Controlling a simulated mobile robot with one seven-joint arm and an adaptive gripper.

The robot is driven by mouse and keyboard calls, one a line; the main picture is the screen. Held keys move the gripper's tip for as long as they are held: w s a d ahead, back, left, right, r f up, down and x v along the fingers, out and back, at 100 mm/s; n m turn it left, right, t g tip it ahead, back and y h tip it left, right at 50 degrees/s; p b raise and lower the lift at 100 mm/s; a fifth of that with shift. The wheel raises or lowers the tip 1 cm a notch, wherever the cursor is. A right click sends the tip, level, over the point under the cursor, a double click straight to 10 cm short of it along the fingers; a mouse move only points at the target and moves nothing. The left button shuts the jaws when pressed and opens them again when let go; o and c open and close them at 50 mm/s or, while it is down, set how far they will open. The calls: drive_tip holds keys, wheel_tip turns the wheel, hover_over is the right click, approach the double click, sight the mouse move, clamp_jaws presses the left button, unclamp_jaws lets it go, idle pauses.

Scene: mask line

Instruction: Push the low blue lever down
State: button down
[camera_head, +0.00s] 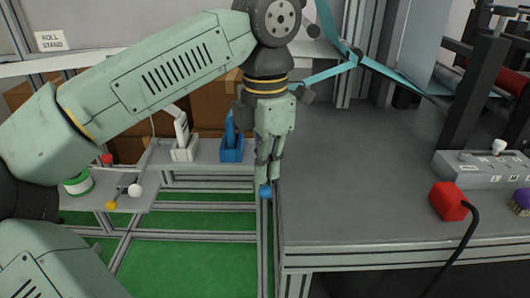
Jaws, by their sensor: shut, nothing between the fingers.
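A blue ball knob (265,192) shows right at the tips of my gripper (268,176), in front of the grey frame post. I cannot tell whether the fingers touch it, and any rod behind it is hidden. My gripper points down, its fingers shut and empty. A blue lever (230,128) stands upright in a blue base (231,151) on the grey shelf, left of and behind my gripper, apart from it.
A white lever (181,128) stands left of the blue base. Rods with a white knob (135,190), a yellow knob (111,205) and a red knob (106,158) are at the left. A grey bench (350,190) bears a red box (448,201). Cyan strips (325,72) cross behind my gripper.

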wheel_tip(320, 180, up, 8)
drive_tip(key=p, duration=0.6)
drive_tip(key=shift+p, duration=0.35)
